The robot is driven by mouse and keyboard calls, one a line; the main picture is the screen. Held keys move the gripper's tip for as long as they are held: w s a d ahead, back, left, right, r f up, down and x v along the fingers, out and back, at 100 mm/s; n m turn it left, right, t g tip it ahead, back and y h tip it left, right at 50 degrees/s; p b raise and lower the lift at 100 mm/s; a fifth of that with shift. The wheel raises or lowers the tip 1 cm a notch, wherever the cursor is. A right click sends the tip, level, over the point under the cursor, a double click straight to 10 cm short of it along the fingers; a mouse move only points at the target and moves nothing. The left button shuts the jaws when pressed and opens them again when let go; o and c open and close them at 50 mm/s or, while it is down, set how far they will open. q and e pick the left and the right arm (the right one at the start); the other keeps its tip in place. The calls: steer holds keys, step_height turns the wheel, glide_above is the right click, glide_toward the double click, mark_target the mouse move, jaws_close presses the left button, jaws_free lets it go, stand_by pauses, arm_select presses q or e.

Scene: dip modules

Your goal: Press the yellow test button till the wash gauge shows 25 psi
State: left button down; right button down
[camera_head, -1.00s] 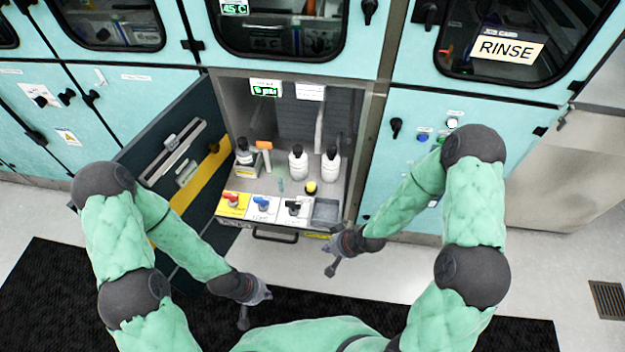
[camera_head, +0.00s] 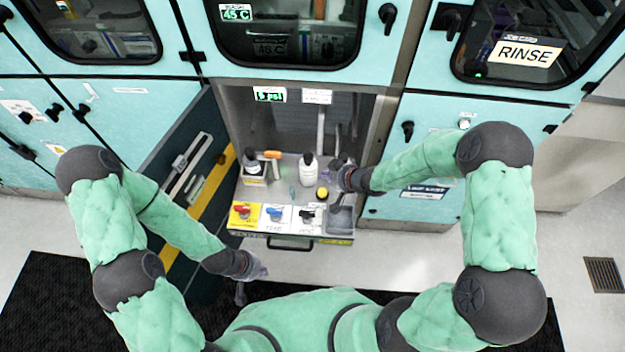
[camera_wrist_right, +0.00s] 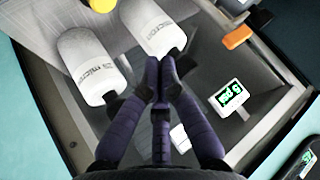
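The yellow button (camera_head: 322,193) stands on the deck of the open bay, behind the valve panel; its edge also shows at the top of the right wrist view (camera_wrist_right: 102,4). The small green gauge display (camera_head: 269,94) hangs at the bay's upper left; in the wrist view (camera_wrist_right: 229,97) it shows a single digit, seemingly 5, with psi. My right gripper (camera_head: 334,176) is inside the bay, right of and slightly behind the button. In the wrist view its fingertips (camera_wrist_right: 160,66) are together, with nothing visible between them. My left gripper (camera_head: 252,281) hangs outside, front left of the bay; its opening is unclear.
White bottles (camera_head: 308,169) stand close beside my right gripper, which partly hides one. A dark-capped bottle (camera_head: 252,163) and an orange-topped item (camera_head: 272,155) are further left. Red, blue and black valves (camera_head: 275,214) line the front. The open door (camera_head: 183,185) bounds the left.

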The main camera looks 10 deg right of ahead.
mark_target(324, 192)
steer(key=shift+w+r, duration=0.3)
steer(key=shift+w, duration=0.1)
steer(key=shift+f, duration=0.15)
step_height(324, 192, down, 8)
steer(key=b, duration=0.7)
steer(key=shift+r, duration=0.2)
steer(key=shift+f+b, duration=0.4)
steer(key=shift+f, duration=0.05)
steer(key=shift+f, duration=0.1)
stand_by(0.6)
steer(key=shift+f, duration=0.3)
